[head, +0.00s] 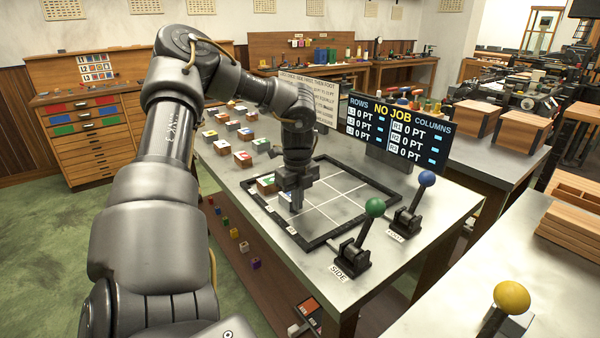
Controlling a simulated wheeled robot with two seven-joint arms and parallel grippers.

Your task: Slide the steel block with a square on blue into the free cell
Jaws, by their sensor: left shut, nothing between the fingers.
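My left gripper (296,203) points straight down over the near left part of the black frame (368,221) with its white-lined grid. It is shut, with nothing between its fingers. A block with some blue on top (286,196) shows in part just left of the fingers. The gripper hides much of it, so I cannot tell its mark or whether they touch. A wooden block (266,186) sits beside it at the frame's left edge. The grid cells to the right of the gripper look bare. My right gripper is not in view.
Several blocks with coloured tops, such as a red one (243,159), stand on the table left of the frame. A display board (397,134) stands behind.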

